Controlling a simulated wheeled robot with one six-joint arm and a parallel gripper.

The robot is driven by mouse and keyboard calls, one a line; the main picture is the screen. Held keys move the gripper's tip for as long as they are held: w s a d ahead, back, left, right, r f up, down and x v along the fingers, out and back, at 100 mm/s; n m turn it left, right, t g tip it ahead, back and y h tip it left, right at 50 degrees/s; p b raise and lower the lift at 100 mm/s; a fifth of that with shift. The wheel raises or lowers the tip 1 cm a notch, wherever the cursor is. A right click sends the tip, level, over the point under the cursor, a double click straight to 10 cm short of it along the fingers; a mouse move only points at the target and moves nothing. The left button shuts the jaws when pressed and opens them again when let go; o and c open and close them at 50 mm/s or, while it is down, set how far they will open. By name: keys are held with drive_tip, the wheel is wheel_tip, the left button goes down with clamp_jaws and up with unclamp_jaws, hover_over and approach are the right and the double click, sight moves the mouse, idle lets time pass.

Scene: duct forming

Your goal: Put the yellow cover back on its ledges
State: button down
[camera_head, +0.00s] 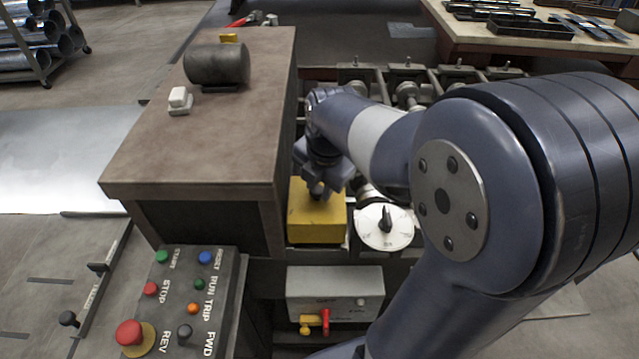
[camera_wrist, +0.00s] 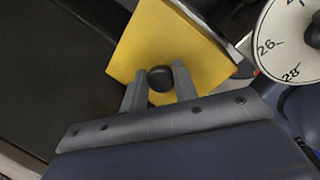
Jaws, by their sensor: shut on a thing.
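The yellow cover (camera_head: 316,226) is a box-like piece with a dark round knob on top. In the head view it sits between the brown cabinet and the white dial, and it looks roughly level. My gripper (camera_head: 318,192) is above it, shut on the knob. In the wrist view the two grey fingers (camera_wrist: 160,80) stand on either side of the black knob, with the yellow cover (camera_wrist: 165,40) beyond them. The ledges are hidden, and I cannot tell whether the cover touches them.
A white dial (camera_head: 384,240) with a black pointer is close to the cover's right. The brown-topped cabinet (camera_head: 240,120) stands close on its left. Below are a grey box (camera_head: 335,284) with red and yellow levers and a control panel (camera_head: 180,300). Rollers (camera_head: 408,92) lie behind.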

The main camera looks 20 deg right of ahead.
drive_tip(key=shift+f+b, duration=0.45)
drive_tip(key=shift+f, duration=0.1)
drive_tip(key=c, duration=0.6)
unclamp_jaws()
drive_tip(key=shift+c, duration=0.2)
drive_tip(key=shift+r, duration=0.1)
drive_tip(key=p+v, duration=0.2)
drive_tip(key=v, duration=0.1)
drive_tip(key=w+p+v, duration=0.1)
drive_tip(key=p+v, duration=0.1)
drive_tip(key=p, duration=0.1)
drive_tip(key=p+v, duration=0.2)
drive_tip(key=v, duration=0.1)
drive_tip(key=shift+w+a+r, duration=0.15)
drive_tip(key=shift+w+r, duration=0.2)
drive_tip(key=shift+r, duration=0.2)
